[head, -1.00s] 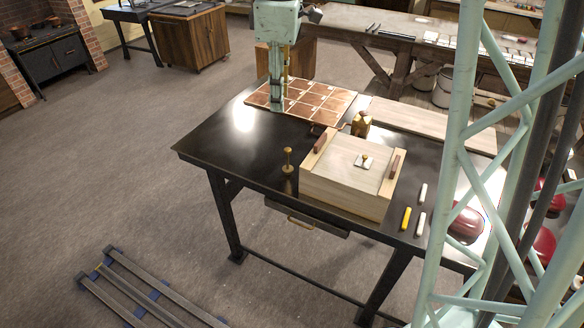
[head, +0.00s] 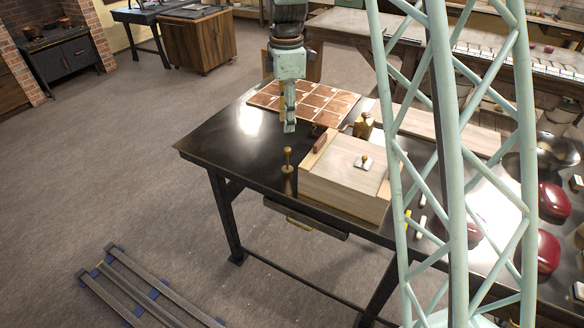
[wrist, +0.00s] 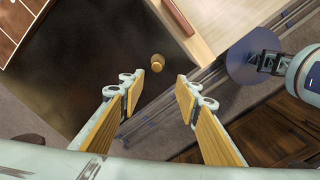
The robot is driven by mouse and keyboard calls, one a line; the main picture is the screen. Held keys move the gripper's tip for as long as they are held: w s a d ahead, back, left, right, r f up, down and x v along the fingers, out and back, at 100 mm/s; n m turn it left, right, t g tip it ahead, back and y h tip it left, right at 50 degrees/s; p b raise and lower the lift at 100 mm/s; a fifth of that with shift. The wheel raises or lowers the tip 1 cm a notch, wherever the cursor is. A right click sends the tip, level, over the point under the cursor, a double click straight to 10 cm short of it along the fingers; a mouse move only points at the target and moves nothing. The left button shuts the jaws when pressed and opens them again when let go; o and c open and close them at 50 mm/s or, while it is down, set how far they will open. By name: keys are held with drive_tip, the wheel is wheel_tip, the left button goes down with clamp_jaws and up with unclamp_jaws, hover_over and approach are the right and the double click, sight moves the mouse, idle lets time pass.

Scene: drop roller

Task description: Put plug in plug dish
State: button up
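A small brass plug-like piece with a round knob (head: 287,152) stands upright on the dark table (head: 215,145), left of a pale wooden box. Its round top (wrist: 157,62) shows in the wrist view beyond the fingertips. My gripper (head: 289,128) hangs above and behind it in the head view, apart from it. In the wrist view my gripper (wrist: 160,92) has its two yellow-padded fingers spread wide with nothing between them. I cannot tell for sure which thing is the plug dish.
The lidded wooden box (head: 345,185) stands right beside the brass piece. A brass block (head: 363,125) is behind the box. Copper-coloured tiles (head: 310,97) lie at the back. Dark red rounded objects (head: 553,200) sit at right. The table's front left is clear.

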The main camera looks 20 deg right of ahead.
sight(287, 149)
drive_tip(key=shift+w+d+f+n, duration=0.15)
drive_tip(key=shift+w+f, duration=0.1)
drive_tip(key=shift+f, duration=0.3)
drive_tip(key=shift+w+d+f+n, duration=0.15)
drive_tip(key=shift+w+f, duration=0.1)
drive_tip(key=shift+f, duration=0.25)
drive_tip(key=shift+f, duration=4.3)
drive_tip(key=shift+a+f, duration=0.2)
drive_tip(key=shift+f, duration=2.4)
drive_tip(key=shift+c, duration=0.9)
clamp_jaws()
